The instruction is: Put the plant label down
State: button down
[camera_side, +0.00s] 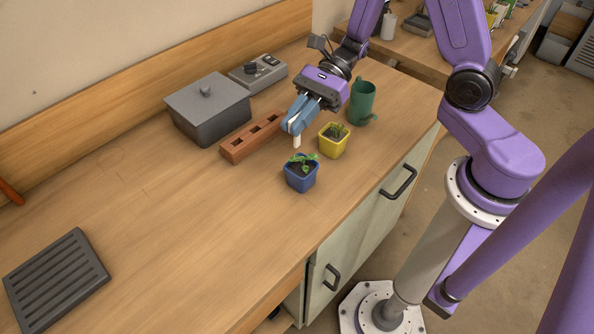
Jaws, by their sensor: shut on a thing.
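My gripper (291,127) is shut on a small white plant label (297,141). The label points downward from the blue fingertips, and its upper part is hidden between them. It appears to be above the wooden worktop (180,240), just behind the blue pot (301,178) and left of the yellow pot (334,145). Each pot holds dark soil and a small green plant. I cannot tell whether the label's lower end touches anything.
A brick with holes (240,145) lies left of my gripper. A grey lidded box (208,115) and a grey control unit (258,73) stand behind it. A green watering can (362,103) stands at right. A ribbed dark tray (55,280) lies front left. The worktop between is clear.

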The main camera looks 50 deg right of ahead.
jog(key=shift+s+a+f, duration=0.15)
jog(key=shift+a+f, duration=0.1)
jog(key=shift+f, duration=4)
jog(key=c, duration=1.2)
grip_release()
jog(key=shift+f, duration=0.1)
